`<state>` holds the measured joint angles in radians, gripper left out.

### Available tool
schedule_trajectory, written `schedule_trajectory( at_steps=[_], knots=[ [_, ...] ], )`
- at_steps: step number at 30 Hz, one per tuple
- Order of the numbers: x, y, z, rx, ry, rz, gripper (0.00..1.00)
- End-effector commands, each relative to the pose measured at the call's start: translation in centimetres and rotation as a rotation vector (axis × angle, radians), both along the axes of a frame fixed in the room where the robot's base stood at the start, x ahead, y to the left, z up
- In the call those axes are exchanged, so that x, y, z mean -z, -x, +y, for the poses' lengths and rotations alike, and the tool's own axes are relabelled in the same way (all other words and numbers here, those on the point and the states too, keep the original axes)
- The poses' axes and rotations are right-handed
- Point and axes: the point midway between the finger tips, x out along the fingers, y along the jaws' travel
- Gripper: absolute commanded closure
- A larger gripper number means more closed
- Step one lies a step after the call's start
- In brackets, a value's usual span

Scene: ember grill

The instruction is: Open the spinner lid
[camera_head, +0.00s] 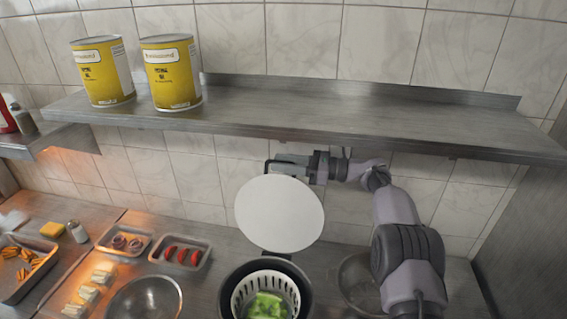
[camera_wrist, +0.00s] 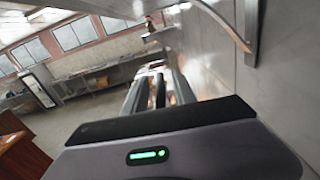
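The salad spinner (camera_head: 222,294) stands on the counter at the bottom centre of the head view. It is a dark bowl with a white slotted basket holding green leaves (camera_head: 265,305). Its round white lid (camera_head: 280,214) is tilted up, nearly upright, at the back of the bowl, so the basket shows from above. My gripper (camera_head: 285,165) is at the lid's upper edge, just under the shelf, partly behind the lid. Whether it touches the lid is hidden. In the wrist view the fingers (camera_wrist: 157,90) point away from the camera, and their opening is unclear. No lid shows there.
A metal shelf (camera_head: 330,112) with two yellow cans (camera_head: 172,73) runs close above my gripper. A clear bowl (camera_head: 357,283) is beside my arm at right. A metal bowl (camera_head: 145,300) and small food trays (camera_head: 180,254) stand at left. The tiled wall is close behind.

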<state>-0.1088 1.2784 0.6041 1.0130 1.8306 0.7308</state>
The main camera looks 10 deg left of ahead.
Motion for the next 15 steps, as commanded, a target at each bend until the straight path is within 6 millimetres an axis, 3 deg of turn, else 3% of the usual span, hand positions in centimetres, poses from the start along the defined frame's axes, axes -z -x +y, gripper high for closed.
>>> schedule_trajectory(
  at_steps=[3,9,15],
  knots=[
    [0.02,0.00,-0.03,0.000,0.000,0.000,0.67],
    [0.01,-0.01,-0.05,0.000,0.000,0.000,1.00],
    [-0.02,-0.01,-0.06,0.000,0.000,-0.001,1.00]
  ],
)
